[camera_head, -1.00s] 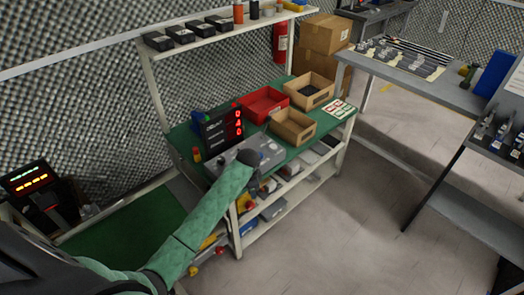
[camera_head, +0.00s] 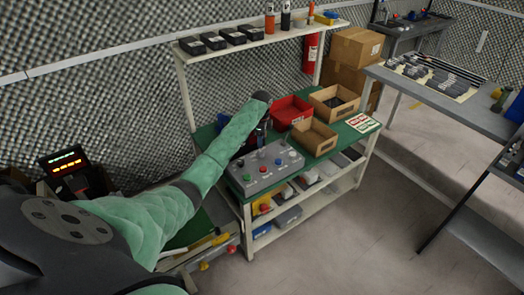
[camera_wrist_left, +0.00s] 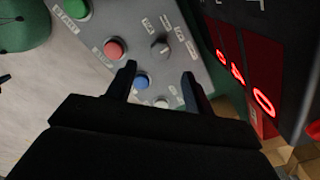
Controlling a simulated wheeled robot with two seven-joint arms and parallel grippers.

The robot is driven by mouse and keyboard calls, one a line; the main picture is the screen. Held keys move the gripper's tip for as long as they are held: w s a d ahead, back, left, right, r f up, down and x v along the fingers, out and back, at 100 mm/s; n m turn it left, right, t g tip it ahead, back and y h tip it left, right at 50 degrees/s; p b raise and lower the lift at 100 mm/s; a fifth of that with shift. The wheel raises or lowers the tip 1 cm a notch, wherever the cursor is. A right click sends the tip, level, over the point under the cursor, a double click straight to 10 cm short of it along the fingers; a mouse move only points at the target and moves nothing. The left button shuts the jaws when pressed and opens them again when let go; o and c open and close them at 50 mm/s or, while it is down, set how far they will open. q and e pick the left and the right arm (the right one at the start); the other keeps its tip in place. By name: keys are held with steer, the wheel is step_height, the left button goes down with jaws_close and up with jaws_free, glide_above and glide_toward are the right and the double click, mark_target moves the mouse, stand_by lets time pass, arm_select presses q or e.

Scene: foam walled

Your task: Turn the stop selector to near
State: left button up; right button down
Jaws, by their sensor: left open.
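The grey control panel (camera_head: 265,180) sits on the green bench. In the left wrist view, a dark selector knob (camera_wrist_left: 160,47) stands on the panel (camera_wrist_left: 200,72) with small labels around it; I cannot read them or tell its setting. Green (camera_wrist_left: 76,8), red (camera_wrist_left: 115,48), blue (camera_wrist_left: 141,81) and white (camera_wrist_left: 162,102) buttons run in a row beside it. My left gripper (camera_head: 262,134) is open and empty above the panel's back part. In the wrist view its fingers (camera_wrist_left: 159,82) straddle the blue and white buttons in the picture, with the knob beyond the fingertips. My right gripper is out of view.
A display with red digits (camera_wrist_left: 238,75) stands beside the panel; my arm mostly hides it in the head view. A red bin (camera_head: 290,111) and cardboard trays (camera_head: 314,138) stand right of the panel. A shelf (camera_head: 265,39) spans above the bench. Floor in front is clear.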

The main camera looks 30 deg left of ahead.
mark_target(261, 151)
arm_select(q)
steer(key=shift+a+f+p, duration=0.15)
steer(key=shift+f+p, duration=0.9)
steer(key=shift+f, duration=2.9)
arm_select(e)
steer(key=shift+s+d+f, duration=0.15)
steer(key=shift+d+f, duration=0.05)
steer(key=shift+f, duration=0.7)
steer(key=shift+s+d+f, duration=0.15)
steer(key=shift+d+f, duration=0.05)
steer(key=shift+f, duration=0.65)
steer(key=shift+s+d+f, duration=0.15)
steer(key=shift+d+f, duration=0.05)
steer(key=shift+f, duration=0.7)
arm_select(q)
steer(key=c, duration=1)
